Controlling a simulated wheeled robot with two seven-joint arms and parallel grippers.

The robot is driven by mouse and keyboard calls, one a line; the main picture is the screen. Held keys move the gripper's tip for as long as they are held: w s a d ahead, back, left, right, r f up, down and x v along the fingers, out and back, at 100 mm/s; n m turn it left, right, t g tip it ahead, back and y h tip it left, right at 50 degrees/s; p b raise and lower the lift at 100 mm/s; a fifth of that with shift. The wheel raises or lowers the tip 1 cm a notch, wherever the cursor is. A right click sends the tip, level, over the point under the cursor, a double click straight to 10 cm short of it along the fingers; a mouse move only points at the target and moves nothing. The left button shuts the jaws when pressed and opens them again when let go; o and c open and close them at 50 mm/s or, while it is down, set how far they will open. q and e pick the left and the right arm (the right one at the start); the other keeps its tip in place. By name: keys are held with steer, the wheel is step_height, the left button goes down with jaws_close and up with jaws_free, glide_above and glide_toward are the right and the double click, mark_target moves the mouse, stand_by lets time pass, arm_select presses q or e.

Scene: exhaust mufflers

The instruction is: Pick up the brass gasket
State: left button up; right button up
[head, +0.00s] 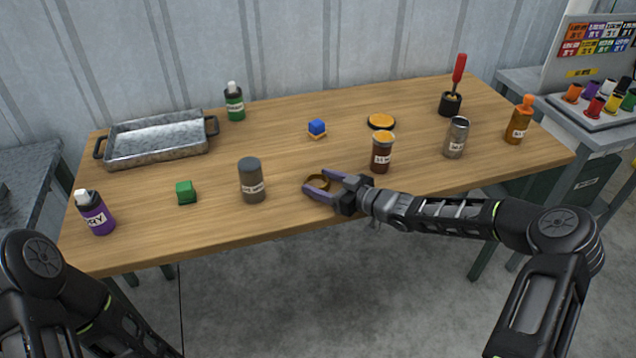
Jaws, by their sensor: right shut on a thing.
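The brass gasket (317,182) is a small brown-gold ring near the front middle of the wooden table. My right gripper (316,184) reaches in from the right, low over the tabletop. Its two purple-grey fingers lie on either side of the ring and are shut on it. I cannot tell whether the ring is touching the table or slightly above it. My left arm shows at the lower left, but its gripper is out of view.
A grey canister (252,180) stands left of the right gripper, and a brown jar (382,153) stands close behind the right wrist. The front middle edge is clear.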

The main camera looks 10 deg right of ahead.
arm_select(q)
steer(key=shift+f, duration=0.1)
arm_select(e)
step_height(320, 180, up, 10)
steer(key=shift+f, duration=0.1)
stand_by(0.3)
steer(key=shift+a, duration=0.1)
stand_by(0.3)
steer(key=s+a+m+h, duration=0.1)
steer(key=s+a+h, duration=0.1)
steer(key=s+a, duration=0.3)
steer(key=s+d+f+m+t+h, duration=0.1)
steer(key=d+f+m+h, duration=0.1)
steer(key=s+d+f+m+t+h, duration=0.1)
steer(key=d+f+m+h, duration=0.1)
steer(key=h, duration=0.1)
steer(key=s+d+f+m+t+h, duration=0.1)
steer(key=s+d+f+m+h, duration=0.1)
steer(key=shift+d+f+h, duration=0.3)
steer(key=shift+f, duration=0.1)
arm_select(q)
steer(key=shift+c, duration=0.3)
